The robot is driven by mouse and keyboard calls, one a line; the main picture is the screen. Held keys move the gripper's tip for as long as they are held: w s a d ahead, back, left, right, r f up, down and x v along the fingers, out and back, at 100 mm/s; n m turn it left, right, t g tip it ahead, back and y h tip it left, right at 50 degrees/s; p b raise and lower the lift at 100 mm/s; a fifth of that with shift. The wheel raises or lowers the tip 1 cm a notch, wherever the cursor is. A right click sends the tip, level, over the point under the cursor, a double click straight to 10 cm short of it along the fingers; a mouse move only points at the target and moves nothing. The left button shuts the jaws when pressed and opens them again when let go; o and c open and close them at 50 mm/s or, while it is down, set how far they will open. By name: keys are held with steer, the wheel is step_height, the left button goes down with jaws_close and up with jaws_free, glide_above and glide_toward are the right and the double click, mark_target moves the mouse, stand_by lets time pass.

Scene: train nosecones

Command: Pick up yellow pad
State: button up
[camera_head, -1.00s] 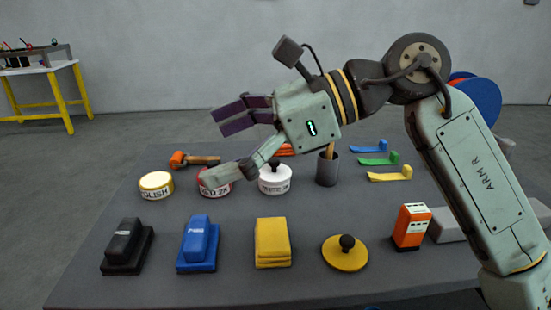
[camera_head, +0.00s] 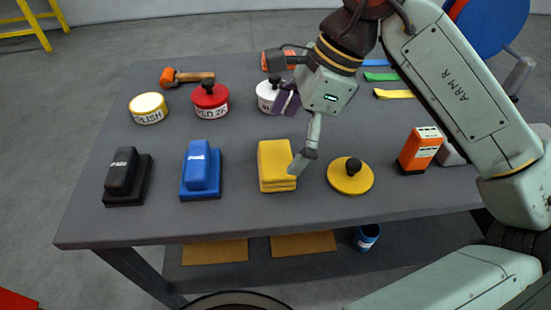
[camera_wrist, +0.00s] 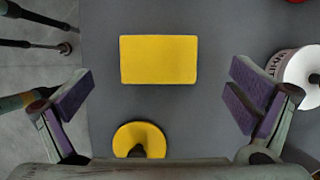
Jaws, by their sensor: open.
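A yellow rectangular block, layered like a folded cloth (camera_head: 276,168), lies at the front middle of the dark table. It shows as a flat yellow rectangle in the wrist view (camera_wrist: 158,60). A round yellow pad with a black knob (camera_head: 342,184) lies just to its right; in the wrist view it is at the lower middle (camera_wrist: 128,138), partly cut off by my gripper's body. My gripper (camera_head: 296,132) points down above the table, open and empty. In the wrist view its purple-padded fingers (camera_wrist: 163,92) stand wide apart, with the yellow block ahead between them.
An orange hammer (camera_head: 172,77) lies behind.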

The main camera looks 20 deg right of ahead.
mark_target(275, 157)
steer(key=shift+p+x, duration=0.45)
steer(key=shift+x, duration=1.5)
steer(key=shift+s+a, duration=0.1)
steer(key=shift+c, duration=0.4)
steer(key=c, duration=1.2)
steer(key=shift+o, duration=0.2)
steer(key=shift+r, duration=0.2)
steer(key=shift+r+b, duration=0.5)
steer(key=shift+r, duration=0.2)
steer(key=shift+s+r+b, duration=0.5)
steer(key=shift+s+r, duration=0.05)
steer(key=shift+r, duration=0.2)
steer(key=s+a+r+b, duration=0.1)
steer(key=s+a+b, duration=0.1)
steer(key=s, duration=1.2)
steer(key=shift+s+a+r+b, duration=0.2)
steer(key=shift+s+r+b, duration=0.15)
steer(key=shift+b, duration=0.45)
